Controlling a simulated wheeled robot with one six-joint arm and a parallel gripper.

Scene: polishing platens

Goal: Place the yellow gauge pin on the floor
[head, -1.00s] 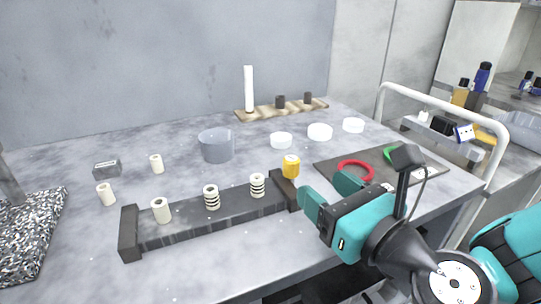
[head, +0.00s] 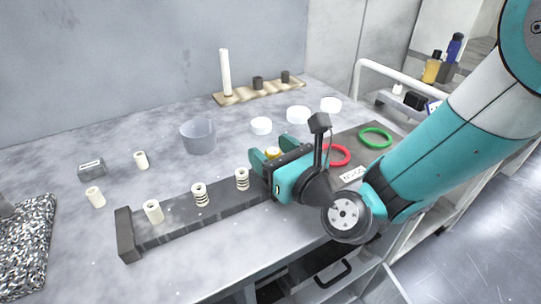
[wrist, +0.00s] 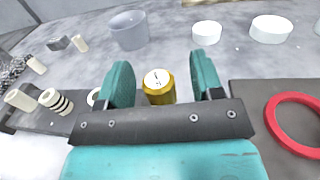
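The yellow gauge pin (wrist: 160,90) has a white top and stands upright at the right end of the dark rack. In the wrist view it lies between the two teal fingers of my gripper (wrist: 158,85), with a visible gap on each side. In the head view my gripper (head: 264,158) hides most of the yellow gauge pin (head: 273,153); only its top shows. My gripper is open around the pin. The grey floor (head: 470,200) shows at the right of the head view.
The dark rack (head: 215,216) holds several white pins, some with black bands. A grey cup (head: 198,136) and white discs (head: 298,115) stand behind. A red ring (head: 339,155) and green ring (head: 376,138) lie on a dark mat. An open drawer (head: 330,275) is below the worktop.

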